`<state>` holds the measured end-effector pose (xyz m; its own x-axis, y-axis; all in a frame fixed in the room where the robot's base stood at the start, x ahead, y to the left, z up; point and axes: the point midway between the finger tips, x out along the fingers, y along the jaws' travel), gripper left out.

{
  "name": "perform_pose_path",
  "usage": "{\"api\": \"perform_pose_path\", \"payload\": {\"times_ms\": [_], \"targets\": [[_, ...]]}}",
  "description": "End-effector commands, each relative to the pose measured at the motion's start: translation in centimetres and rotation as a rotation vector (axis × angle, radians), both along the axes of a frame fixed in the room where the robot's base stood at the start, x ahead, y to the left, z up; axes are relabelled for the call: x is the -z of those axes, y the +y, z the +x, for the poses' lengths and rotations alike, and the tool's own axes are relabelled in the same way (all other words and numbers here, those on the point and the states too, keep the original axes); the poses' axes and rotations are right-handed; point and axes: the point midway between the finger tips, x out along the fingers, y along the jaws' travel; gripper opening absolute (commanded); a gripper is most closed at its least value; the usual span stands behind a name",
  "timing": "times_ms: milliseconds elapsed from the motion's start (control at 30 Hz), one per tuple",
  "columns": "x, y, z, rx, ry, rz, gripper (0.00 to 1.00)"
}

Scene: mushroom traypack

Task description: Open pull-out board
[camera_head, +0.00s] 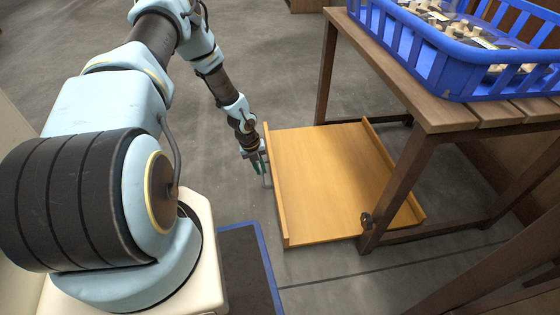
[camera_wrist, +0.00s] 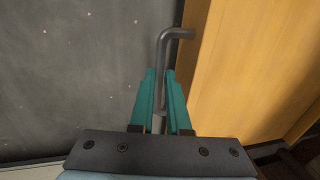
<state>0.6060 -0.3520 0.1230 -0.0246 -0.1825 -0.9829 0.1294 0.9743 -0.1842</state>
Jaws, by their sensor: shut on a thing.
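The pull-out board (camera_head: 320,180) is a flat orange-brown wooden panel with raised side edges. It sticks out to the left from under the wooden table, low over the floor. A grey bar handle (camera_wrist: 163,55) is fixed to its outer edge, and the board (camera_wrist: 245,60) fills the right of the wrist view. My gripper (camera_head: 262,165) is at the board's left edge. In the wrist view its two teal fingers (camera_wrist: 161,85) are shut on the handle, one on each side. The lower part of the handle is partly hidden between the fingers.
The wooden table (camera_head: 430,110) stands on the right, its dark legs beside the board. A blue crate (camera_head: 440,65) with packed trays is on top. A dark mat with a blue border (camera_head: 245,265) lies at the bottom.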

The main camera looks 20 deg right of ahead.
Motion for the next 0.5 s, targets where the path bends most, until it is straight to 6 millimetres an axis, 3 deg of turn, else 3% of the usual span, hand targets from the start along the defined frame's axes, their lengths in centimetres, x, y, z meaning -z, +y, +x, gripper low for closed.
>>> {"api": "perform_pose_path", "payload": {"times_ms": [200,500], "targets": [[-0.1,2.8,0.3,-0.002,0.001,0.001,0.0],[0.0,3.5,0.4,0.001,0.0,0.001,0.0]]}}
